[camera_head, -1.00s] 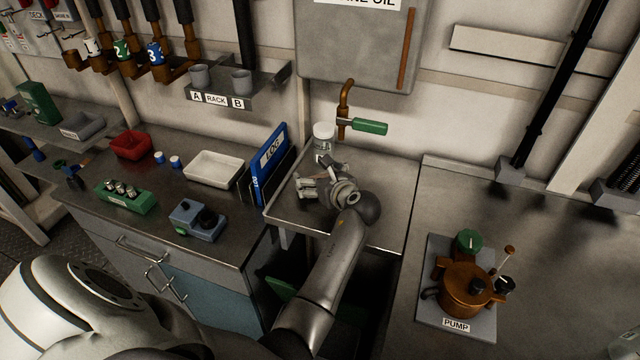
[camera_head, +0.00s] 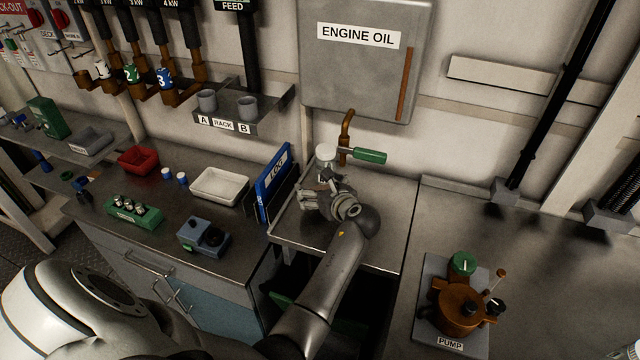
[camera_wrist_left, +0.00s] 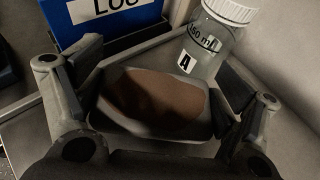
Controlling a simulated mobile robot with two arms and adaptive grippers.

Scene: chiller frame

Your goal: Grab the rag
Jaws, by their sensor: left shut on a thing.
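In the left wrist view a flat grey piece with rounded corners and a large brown patch, which I take to be the rag (camera_wrist_left: 152,100), lies between the two fingers. My left gripper (camera_head: 312,199) is low over the metal drain tray (camera_head: 385,247) and is shut on this piece. In the head view the gripper and wrist hide the piece. A clear jar with a white lid, marked A (camera_wrist_left: 210,45), stands just beyond the fingers. It also shows in the head view (camera_head: 326,157), under the tap.
A blue log binder (camera_head: 272,185) stands upright close left of the gripper. A brown tap with a green handle (camera_head: 368,156) juts out above the tray. A white dish (camera_head: 219,185) is farther left, and a pump (camera_head: 458,305) stands on the right counter.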

